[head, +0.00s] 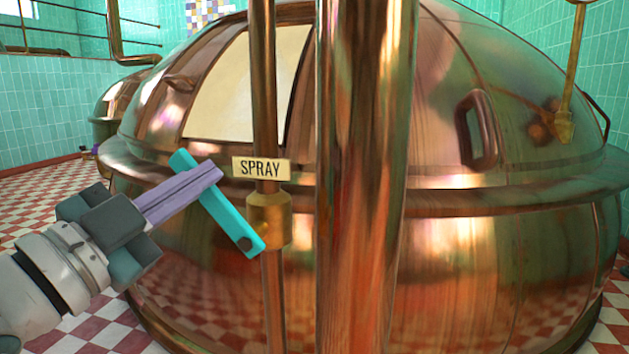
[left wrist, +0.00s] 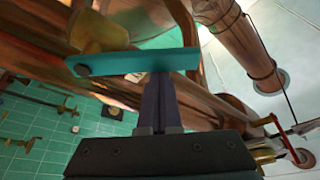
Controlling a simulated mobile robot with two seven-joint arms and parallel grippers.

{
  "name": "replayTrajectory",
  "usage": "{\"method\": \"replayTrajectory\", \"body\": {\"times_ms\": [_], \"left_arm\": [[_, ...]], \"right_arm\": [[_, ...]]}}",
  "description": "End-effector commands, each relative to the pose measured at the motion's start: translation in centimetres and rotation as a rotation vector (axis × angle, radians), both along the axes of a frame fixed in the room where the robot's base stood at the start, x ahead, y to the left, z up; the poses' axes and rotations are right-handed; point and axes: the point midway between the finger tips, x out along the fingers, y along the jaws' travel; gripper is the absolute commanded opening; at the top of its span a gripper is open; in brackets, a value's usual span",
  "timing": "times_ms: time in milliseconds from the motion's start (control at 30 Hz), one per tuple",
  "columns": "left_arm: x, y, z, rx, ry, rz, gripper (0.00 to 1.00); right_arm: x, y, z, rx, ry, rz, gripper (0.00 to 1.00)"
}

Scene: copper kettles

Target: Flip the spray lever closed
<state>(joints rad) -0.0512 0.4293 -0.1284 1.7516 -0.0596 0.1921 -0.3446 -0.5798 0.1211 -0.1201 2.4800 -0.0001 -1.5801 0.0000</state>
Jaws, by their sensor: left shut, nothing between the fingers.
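The spray lever (head: 233,222) is a flat turquoise bar on a brass valve body (head: 268,220), below the SPRAY label (head: 261,168). It slants from its pivot at the lower right up to its free end at the upper left. My left gripper (head: 217,175) is shut and empty, with its purple fingers at the upper half of the lever. In the left wrist view the lever (left wrist: 140,62) crosses the tips of the shut fingers (left wrist: 159,82); I cannot tell whether they touch it. My right gripper is not in view.
A thin copper pipe (head: 264,80) carries the valve. A thick copper pipe (head: 365,120) stands upright just to its right. The big copper kettle (head: 480,260) fills the space behind. A smaller kettle (head: 106,102) stands at the left, with open checkered floor (head: 40,190) before it.

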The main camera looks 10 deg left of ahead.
Motion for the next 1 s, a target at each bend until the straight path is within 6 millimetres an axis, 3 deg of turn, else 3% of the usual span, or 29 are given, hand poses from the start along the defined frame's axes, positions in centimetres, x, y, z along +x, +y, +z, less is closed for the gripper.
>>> {"method": "replayTrajectory", "body": {"times_ms": [600, 1000], "left_arm": [[0.1, 3.4, -3.9, -0.572, 0.023, 0.002, 0.00], [0.1, 4.0, -5.6, -0.801, 0.030, 0.001, 0.00]], "right_arm": [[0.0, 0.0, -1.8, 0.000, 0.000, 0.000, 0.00], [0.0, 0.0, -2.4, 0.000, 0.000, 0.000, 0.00]]}}
